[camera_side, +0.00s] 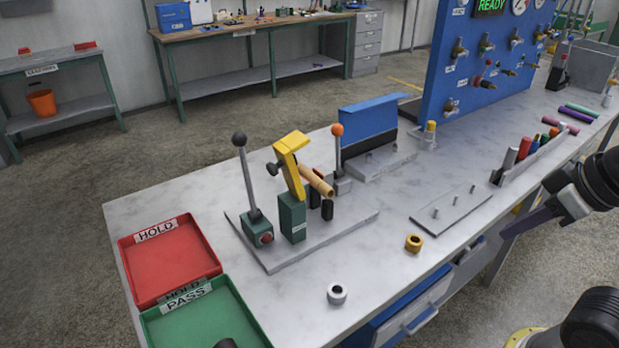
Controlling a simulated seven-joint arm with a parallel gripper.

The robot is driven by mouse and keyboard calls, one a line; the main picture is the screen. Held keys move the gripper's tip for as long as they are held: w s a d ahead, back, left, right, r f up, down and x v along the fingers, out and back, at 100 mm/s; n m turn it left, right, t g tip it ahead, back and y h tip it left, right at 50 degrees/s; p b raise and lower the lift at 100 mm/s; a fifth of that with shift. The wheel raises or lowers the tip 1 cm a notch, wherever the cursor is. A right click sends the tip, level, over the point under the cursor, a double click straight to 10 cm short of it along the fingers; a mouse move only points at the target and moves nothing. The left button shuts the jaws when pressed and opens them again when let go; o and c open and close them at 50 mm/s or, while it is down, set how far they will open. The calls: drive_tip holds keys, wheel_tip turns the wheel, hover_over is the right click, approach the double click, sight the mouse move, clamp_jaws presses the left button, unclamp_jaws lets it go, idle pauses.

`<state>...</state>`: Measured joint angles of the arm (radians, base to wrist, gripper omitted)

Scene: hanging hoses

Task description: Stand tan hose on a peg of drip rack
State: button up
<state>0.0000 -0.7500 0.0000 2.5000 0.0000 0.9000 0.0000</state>
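The tan hose (317,181) is a short tube lying tilted in the clamp fixture on the bench, under the yellow clamp arm (289,157). Its open end faces the lower right, and dark supports stand below it. The drip rack appears to be the flat grey plate (433,221) with several short upright pegs, right of the fixture; its pegs are bare. My gripper (508,233) is at the right, beyond the bench's front edge and apart from the hose and rack. Its fingers are dark and seen edge-on, so their opening is unclear.
Two levers (245,176) (338,150) stand beside the clamp. A red tray (170,262) and green tray (205,320) lie at left. A silver ring (337,294) and brass ring (414,243) lie near the front. A holder with coloured tubes (528,160) stands right of the rack.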

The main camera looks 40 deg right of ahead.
sight(328, 186)
drive_tip(key=o, duration=1)
drive_tip(key=w+r+n+t, duration=0.5)
drive_tip(key=w+n, duration=0.5)
drive_tip(key=w, duration=0.1)
drive_tip(key=w+r+n+t, duration=0.5)
drive_tip(key=w+n, duration=0.5)
drive_tip(key=w, duration=0.2)
drive_tip(key=w+a+f+n+y, duration=0.2)
drive_tip(key=w+f+n+y, duration=0.4)
drive_tip(key=f+n, duration=0.4)
wheel_tip(328, 186, down, 14)
drive_tip(key=d+m+g, duration=0.1)
drive_tip(key=d, duration=0.1)
drive_tip(key=shift+h, duration=0.4)
drive_tip(key=x, duration=1.2)
drive_tip(key=shift+w+a+r, duration=0.2)
drive_tip(key=shift+a, duration=0.05)
